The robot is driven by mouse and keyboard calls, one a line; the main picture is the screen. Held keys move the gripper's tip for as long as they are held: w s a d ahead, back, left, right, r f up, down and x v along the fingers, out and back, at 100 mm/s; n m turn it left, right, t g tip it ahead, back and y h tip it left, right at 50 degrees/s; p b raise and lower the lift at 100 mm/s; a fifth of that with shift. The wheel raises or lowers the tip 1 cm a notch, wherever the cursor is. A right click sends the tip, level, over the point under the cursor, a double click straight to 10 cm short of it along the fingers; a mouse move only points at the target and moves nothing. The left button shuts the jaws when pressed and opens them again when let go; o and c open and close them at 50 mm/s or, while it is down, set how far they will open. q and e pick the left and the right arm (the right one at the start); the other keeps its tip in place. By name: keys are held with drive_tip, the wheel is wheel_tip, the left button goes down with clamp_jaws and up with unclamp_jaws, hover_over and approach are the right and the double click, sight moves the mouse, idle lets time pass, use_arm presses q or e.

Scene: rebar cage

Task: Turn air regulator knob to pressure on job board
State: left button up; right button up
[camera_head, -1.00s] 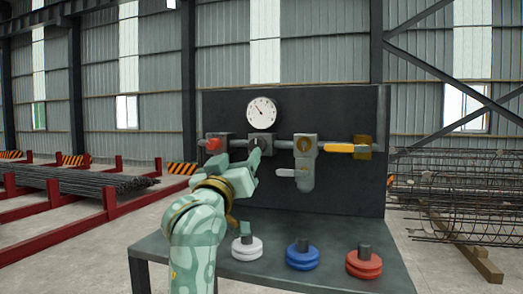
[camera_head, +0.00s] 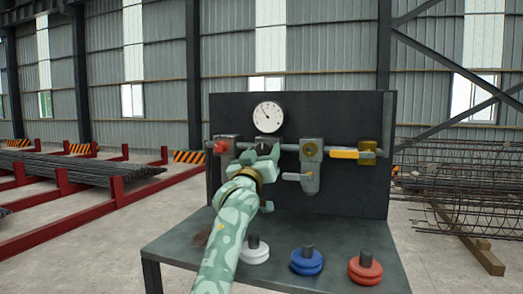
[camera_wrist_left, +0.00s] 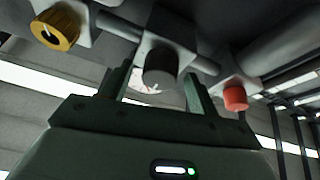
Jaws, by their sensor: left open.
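The air regulator is a grey block with a dark round knob (camera_wrist_left: 161,66), on a pipe across the dark panel (camera_head: 360,190). A round white gauge (camera_head: 268,117) with a thin dark needle sits above it; its numbers are too small to read. My left gripper (camera_head: 264,152) is in front of the regulator and hides most of it in the head view. In the left wrist view the open left gripper (camera_wrist_left: 158,88) has one finger on each side of the knob, with visible gaps. I cannot tell how deep the knob sits between them. No job board is legible. My right gripper is out of view.
White (camera_head: 254,251), blue (camera_head: 307,262) and red (camera_head: 365,269) discs stand on the bench (camera_head: 200,250).

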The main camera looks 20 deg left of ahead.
use_arm(q)
drive_tip(key=shift+w+f, duration=0.1)
drive_tip(key=c, duration=1)
drive_tip(key=shift+o, duration=0.2)
drive_tip(key=shift+m+h, duration=0.6)
drive_tip(key=shift+m, duration=0.6)
drive_tip(key=o, duration=1)
drive_tip(key=shift+c, duration=0.2)
